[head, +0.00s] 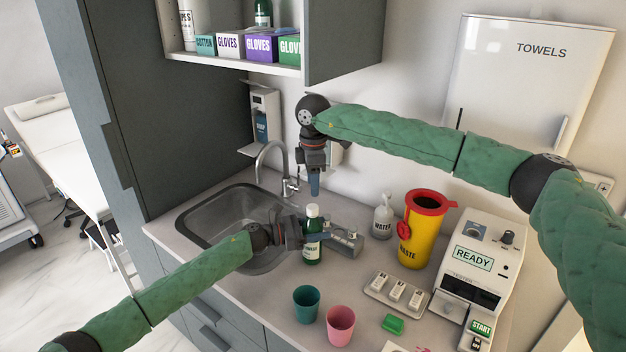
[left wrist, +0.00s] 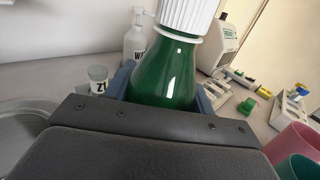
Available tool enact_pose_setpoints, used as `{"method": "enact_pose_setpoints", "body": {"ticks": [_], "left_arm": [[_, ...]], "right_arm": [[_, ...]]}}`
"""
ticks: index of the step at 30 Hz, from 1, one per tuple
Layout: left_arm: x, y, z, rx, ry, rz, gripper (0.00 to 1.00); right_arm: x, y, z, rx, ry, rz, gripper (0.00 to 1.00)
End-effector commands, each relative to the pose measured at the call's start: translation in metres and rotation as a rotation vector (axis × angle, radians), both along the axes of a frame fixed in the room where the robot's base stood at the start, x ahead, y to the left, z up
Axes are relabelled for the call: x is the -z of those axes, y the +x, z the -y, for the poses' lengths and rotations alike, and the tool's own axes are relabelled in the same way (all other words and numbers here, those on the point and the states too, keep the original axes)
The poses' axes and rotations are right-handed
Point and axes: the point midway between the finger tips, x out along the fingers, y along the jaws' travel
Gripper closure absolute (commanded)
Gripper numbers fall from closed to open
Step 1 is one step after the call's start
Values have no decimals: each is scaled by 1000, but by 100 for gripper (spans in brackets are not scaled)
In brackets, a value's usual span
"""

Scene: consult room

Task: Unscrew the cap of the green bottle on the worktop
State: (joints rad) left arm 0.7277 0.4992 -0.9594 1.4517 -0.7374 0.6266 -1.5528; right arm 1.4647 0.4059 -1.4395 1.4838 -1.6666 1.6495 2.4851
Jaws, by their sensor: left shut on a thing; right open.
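The green bottle (head: 312,251) with a white ribbed cap (head: 312,211) stands upright on the worktop, just right of the sink. My left gripper (head: 312,238) is shut on the bottle's body from the left. In the left wrist view the green bottle (left wrist: 165,74) sits between the blue fingers, with the white cap (left wrist: 188,14) on its neck above them. My right gripper (head: 315,186) is open and empty, pointing down above and behind the bottle, apart from the cap.
A sink (head: 215,222) with a tap (head: 285,165) lies left. A teal cup (head: 306,304) and pink cup (head: 340,326) stand in front.

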Motion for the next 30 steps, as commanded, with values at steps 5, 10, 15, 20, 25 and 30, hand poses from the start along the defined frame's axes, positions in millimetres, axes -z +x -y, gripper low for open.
{"method": "enact_pose_setpoints", "body": {"ticks": [5, 10, 15, 20, 25, 30], "left_arm": [[2, 0, 0, 0, 2, -1, 100], [2, 0, 0, 0, 1, -2, 100], [2, 0, 0, 0, 2, -1, 100], [2, 0, 0, 0, 2, -1, 100], [2, 0, 0, 0, 2, -1, 100], [2, 0, 0, 0, 2, -1, 100]], "right_arm": [[16, 0, 0, -1, 1, -1, 52], [40, -1, 0, -2, -1, -2, 52], [62, -1, 0, -3, 0, -1, 52], [75, -1, 0, -4, 0, -1, 52], [76, -1, 0, -4, 0, 0, 52], [76, -1, 0, -4, 0, 0, 66]]}}
